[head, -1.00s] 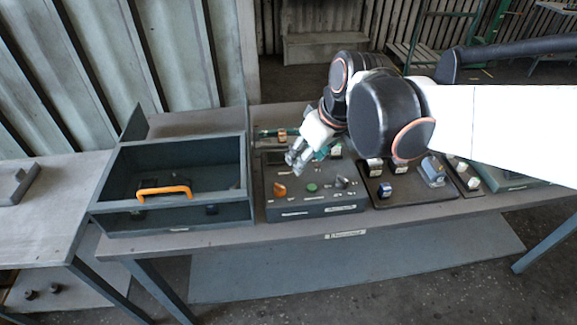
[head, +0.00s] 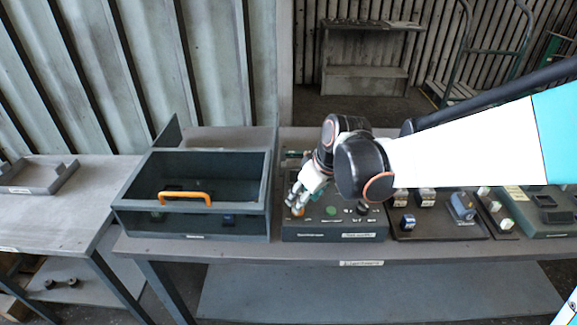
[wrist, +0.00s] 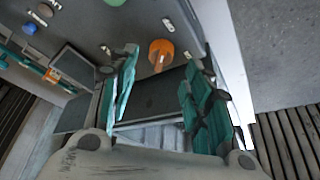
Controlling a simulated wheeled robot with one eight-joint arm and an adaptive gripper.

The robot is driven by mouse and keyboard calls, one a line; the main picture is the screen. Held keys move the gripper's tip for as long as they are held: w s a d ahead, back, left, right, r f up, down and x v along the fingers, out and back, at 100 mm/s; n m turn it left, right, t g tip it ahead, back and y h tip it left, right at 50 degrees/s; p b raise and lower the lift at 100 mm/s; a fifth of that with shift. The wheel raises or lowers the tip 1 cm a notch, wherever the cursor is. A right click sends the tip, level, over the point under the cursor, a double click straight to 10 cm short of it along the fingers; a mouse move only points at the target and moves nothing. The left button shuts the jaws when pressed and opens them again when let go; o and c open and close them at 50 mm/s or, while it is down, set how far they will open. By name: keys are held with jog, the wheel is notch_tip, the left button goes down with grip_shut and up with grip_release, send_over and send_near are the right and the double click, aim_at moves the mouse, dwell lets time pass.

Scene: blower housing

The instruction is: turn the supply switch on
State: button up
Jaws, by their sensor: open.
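The control box (head: 330,230) is a dark grey panel on the bench with an orange knob (head: 298,212), a green button (head: 331,211) and a dark knob (head: 362,209). Its labels are too small to read, so I cannot tell which control is the supply switch. My gripper (head: 294,203) is over the box's left side, its fingers pointing down close to the orange knob and partly hiding it. In the wrist view the orange knob (wrist: 160,52) shows just beyond the gap between the open fingers of my gripper (wrist: 160,72). Contact cannot be told.
An open-topped dark housing (head: 190,222) with an orange handle (head: 184,195) stands left of the box. A dark plate (head: 440,229) with several switches lies to the right. A side table (head: 60,205) with a grey tray (head: 38,176) is at the left.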

jog(key=shift+b+x, duration=0.5)
jog(key=shift+x, duration=1.45)
jog(key=shift+c, duration=0.5)
jog(key=c, duration=0.9)
